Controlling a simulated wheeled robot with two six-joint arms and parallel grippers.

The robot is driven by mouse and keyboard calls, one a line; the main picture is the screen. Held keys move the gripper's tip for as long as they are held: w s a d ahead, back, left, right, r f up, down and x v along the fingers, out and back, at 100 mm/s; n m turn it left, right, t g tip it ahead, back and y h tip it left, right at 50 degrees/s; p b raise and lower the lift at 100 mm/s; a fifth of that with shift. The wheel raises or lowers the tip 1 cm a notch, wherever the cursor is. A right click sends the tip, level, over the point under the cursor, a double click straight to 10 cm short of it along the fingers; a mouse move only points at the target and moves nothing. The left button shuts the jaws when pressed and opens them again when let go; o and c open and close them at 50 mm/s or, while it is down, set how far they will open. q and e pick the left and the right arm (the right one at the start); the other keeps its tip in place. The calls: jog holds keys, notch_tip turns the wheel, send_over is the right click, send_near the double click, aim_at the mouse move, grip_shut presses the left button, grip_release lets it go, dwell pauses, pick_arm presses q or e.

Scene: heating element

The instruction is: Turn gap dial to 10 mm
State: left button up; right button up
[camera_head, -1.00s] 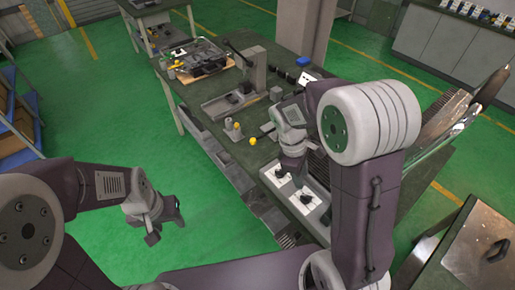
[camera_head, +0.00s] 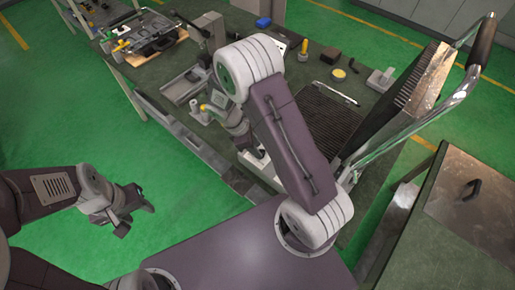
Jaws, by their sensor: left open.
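A white dial panel (camera_head: 254,161) shows in part at the front edge of the green workbench (camera_head: 300,55). My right arm covers most of it, and I cannot make out the gap dial or its reading. My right gripper (camera_head: 246,144) points down over the panel, partly behind its own arm. Its fingertips are too hidden to tell open from shut, or whether they touch a dial. My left gripper (camera_head: 136,209) is open and empty over the green floor at the left, well away from the bench.
A machine with a dark ribbed plate (camera_head: 325,118) and a raised lid (camera_head: 428,82) with a long handle (camera_head: 482,42) stands right of my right arm. A metal-topped cabinet (camera_head: 478,205) is at the far right. Tools and parts lie on the bench's far left. The left floor is clear.

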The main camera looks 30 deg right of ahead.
jog(key=shift+s+d+f, duration=0.35)
jog(key=shift+s+f, duration=0.1)
jog(key=shift+f, duration=0.2)
pick_arm(q)
jog(key=shift+s, duration=0.25)
pick_arm(e)
jog(key=shift+w, duration=0.1)
pick_arm(q)
jog(key=shift+w, duration=0.1)
pick_arm(e)
jog(key=shift+w, duration=0.1)
jog(key=shift+c, duration=0.3)
grip_shut()
pick_arm(q)
jog(key=shift+r, duration=0.2)
